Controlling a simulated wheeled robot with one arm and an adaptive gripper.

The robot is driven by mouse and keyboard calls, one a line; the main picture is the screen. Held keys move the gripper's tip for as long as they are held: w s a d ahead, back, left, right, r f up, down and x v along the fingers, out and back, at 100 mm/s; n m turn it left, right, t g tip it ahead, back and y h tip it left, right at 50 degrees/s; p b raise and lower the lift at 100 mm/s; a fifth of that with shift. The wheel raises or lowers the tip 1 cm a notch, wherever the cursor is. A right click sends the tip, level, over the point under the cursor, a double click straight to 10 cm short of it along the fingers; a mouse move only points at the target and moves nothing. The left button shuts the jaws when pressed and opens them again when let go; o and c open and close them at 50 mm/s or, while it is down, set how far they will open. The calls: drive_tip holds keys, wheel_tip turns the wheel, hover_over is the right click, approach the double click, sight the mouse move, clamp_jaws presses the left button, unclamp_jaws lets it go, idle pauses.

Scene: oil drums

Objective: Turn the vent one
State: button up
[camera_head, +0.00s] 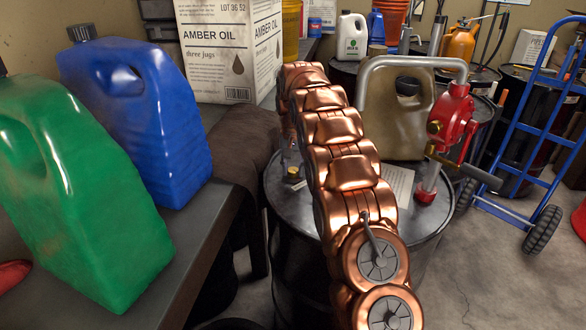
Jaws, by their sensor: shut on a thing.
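The black drum (410,222) stands in the middle, with a grey metal top. A small brass fitting (293,171), which looks like the vent, sits on the left part of its top. My copper arm passes in front and bends down on the far side. My gripper (291,158) shows only as a grey sliver at the arm's left edge, down at the brass fitting. It is shut on the fitting; its fingers are mostly hidden. A red hand pump (453,113) with a grey bent pipe stands on the right of the same drum top.
A tan jug (400,120) and a paper sheet (399,186) are on the drum top. A bench (205,215) at left holds green (85,200) and blue (145,120) jugs and an oil carton (225,50). A blue hand truck (540,120) stands right. Floor at lower right is clear.

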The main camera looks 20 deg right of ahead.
sight(293, 170)
drive_tip(key=shift+a, duration=0.1)
drive_tip(key=o, duration=1.2)
drive_tip(key=shift+c, duration=0.2)
drive_tip(key=shift+r, duration=3.7)
